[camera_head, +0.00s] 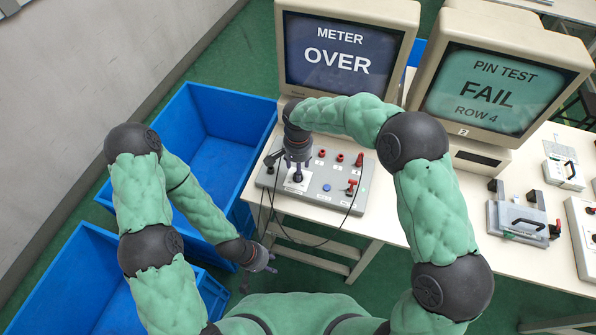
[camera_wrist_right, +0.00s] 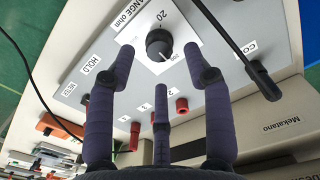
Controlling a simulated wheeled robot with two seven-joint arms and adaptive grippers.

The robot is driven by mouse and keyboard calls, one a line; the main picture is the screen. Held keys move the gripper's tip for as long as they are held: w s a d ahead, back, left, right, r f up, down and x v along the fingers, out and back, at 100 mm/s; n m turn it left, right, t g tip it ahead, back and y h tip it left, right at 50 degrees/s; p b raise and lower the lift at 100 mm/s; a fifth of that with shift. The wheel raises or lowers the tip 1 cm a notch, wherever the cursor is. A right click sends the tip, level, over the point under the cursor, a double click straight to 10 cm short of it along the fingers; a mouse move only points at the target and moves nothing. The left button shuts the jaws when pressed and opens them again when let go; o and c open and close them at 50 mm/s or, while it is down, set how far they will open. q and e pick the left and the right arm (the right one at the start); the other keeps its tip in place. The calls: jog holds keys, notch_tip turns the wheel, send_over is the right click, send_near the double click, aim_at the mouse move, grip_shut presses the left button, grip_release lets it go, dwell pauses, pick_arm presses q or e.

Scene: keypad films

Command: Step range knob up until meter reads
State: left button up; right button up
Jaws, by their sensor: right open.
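The meter screen (camera_head: 337,58) reads OVER in the head view. The range knob (camera_wrist_right: 159,44) is black and round, on a white label marked RANGE ohm, with 20 at its upper edge. In the head view the knob (camera_head: 298,177) sits on the grey panel box (camera_head: 330,200) just below my right gripper (camera_head: 298,158). In the wrist view my right gripper (camera_wrist_right: 160,60) is open, its fingertips spread around the knob's outline; contact cannot be told. My left gripper (camera_head: 262,262) hangs low beside the table, its fingers too small to judge.
Red posts (camera_head: 338,156), a blue button (camera_head: 327,187) and a red switch (camera_head: 351,186) stand on the panel. A black probe (camera_wrist_right: 236,50) lies close to the knob. A second monitor (camera_head: 488,90) reads PIN TEST FAIL ROW 4. Blue crates (camera_head: 210,150) stand at left.

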notch_tip(320, 180, up, 8)
jog(key=shift+r, duration=0.2)
dwell(0.6)
